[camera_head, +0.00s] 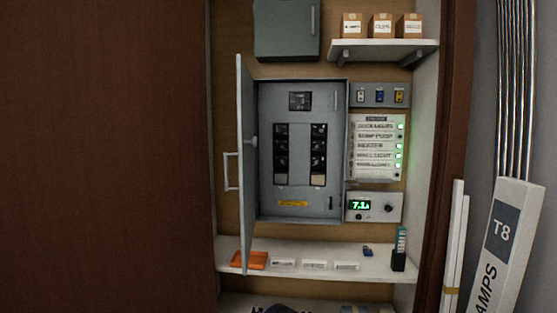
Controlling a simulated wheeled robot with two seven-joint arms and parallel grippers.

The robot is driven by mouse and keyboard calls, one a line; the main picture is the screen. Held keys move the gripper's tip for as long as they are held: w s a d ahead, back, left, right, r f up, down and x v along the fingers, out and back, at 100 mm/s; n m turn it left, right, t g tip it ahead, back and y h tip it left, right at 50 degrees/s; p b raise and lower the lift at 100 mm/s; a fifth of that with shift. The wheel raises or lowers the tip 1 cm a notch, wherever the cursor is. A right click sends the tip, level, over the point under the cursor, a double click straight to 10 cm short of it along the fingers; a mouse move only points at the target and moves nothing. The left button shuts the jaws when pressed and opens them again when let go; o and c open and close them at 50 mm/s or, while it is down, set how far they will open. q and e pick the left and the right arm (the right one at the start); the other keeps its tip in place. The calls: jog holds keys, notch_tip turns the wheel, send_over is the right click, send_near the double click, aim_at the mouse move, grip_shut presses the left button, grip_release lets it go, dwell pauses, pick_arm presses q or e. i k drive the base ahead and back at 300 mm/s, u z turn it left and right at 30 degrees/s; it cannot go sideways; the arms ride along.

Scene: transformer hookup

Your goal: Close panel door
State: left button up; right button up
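The panel door (245,190) is a grey metal leaf hinged on the left side of the grey breaker panel (268,205). It stands open, swung out toward me and seen almost edge-on. A pale D-shaped handle (227,171) sticks out from its left, outer face. The open panel shows two columns of black breakers, a black switch above them and a yellow label low down. Neither of my grippers can be made out in the head view.
A lower shelf (375,262) below the panel holds an orange item (249,260), several small white pieces and a dark holder (398,260). A brown panel (105,150) fills the left. White tubes and a T8 lamp box (508,240) stand at right.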

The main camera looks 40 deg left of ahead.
aim_at(246, 141)
jog(key=z, duration=0.25)
jog(key=k, duration=0.7)
jog(key=u, duration=0.65)
jog(key=k, duration=0.6)
jog(key=u, duration=0.3)
jog(key=i, duration=0.6)
jog(key=z, duration=0.5)
jog(key=i, duration=0.95)
jog(key=u, duration=0.35)
